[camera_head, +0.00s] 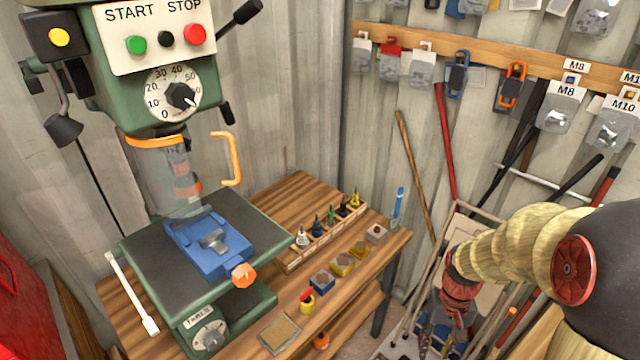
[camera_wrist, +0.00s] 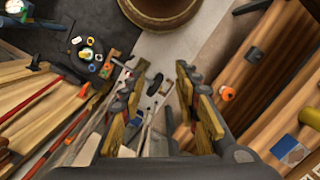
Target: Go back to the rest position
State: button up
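My arm comes in from the right in the camera_head view and my gripper (camera_head: 452,318) hangs low, to the right of the wooden workbench. In the wrist view my gripper (camera_wrist: 160,72) has its two fingers spread apart, with a clear gap between them. Nothing is held. Floor and long tools show beyond the fingers. The fingertips are small and cluttered in the camera_head view.
A green drill press (camera_head: 170,95) with a blue vise (camera_head: 208,243) stands at the left. The workbench (camera_head: 300,190) holds a wooden rack of bits (camera_head: 325,235) and small coloured blocks (camera_head: 342,264). Long-handled tools (camera_head: 445,140) lean on the wall. Wall hooks hold bags (camera_head: 557,112).

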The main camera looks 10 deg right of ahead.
jog(key=s+a+r+n+t, duration=0.1)
jog(key=s+a+r+t, duration=0.1)
jog(key=a+r, duration=0.2)
jog(key=s+a+r+n+t, duration=0.1)
jog(key=a+r, duration=0.3)
jog(key=r, duration=0.7)
jog(key=s+a+r+n+t, duration=0.1)
jog(key=s+a+r+t, duration=0.2)
jog(key=r, duration=0.5)
jog(key=shift+a+r+t+h, duration=0.3)
jog(key=shift+a+t, duration=0.3)
jog(key=shift+a, duration=0.15)
jog(key=shift+s, duration=0.1)
